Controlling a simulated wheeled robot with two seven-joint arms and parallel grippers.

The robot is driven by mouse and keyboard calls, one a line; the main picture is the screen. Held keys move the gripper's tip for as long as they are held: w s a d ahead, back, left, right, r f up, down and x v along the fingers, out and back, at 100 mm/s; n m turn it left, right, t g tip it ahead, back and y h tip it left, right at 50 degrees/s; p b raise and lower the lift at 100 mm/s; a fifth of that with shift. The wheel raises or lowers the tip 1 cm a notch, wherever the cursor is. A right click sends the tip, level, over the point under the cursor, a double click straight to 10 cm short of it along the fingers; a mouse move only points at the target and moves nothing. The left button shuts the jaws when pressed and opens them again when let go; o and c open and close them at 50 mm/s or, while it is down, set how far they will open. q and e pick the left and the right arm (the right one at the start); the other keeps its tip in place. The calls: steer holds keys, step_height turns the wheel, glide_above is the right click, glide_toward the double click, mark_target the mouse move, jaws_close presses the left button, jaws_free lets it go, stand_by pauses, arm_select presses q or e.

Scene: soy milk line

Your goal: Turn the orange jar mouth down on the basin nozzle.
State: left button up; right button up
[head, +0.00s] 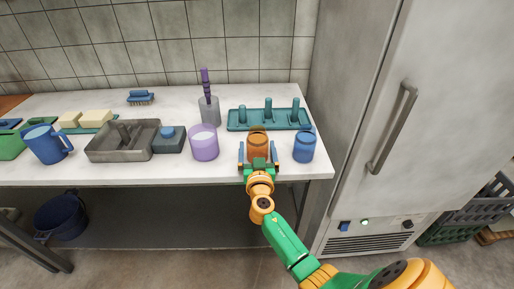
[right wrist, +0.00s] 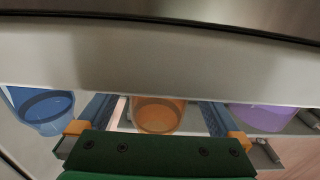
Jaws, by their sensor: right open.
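The orange jar (head: 257,147) stands on the white counter near its front edge, between a purple jar and a blue jar. It also shows in the right wrist view (right wrist: 158,114). My right gripper (head: 258,157) is open, with one finger on each side of the orange jar; in the right wrist view gaps show beside it. The grey metal basin (head: 97,155) sits further left on the counter, with a nozzle (head: 124,133) in it. My left gripper is not in view.
The purple jar (head: 204,146) and the blue jar (head: 305,147) flank the orange jar closely. A teal peg rack (head: 240,126) stands behind it. A dark block with a blue knob (head: 168,140) sits right of the basin. A fridge (head: 440,110) stands at right.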

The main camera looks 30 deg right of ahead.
steer(key=c, duration=0.9)
step_height(320, 180, up, 12)
steer(key=p, duration=1)
steer(key=shift+r, duration=0.15)
steer(key=shift+c, duration=0.2)
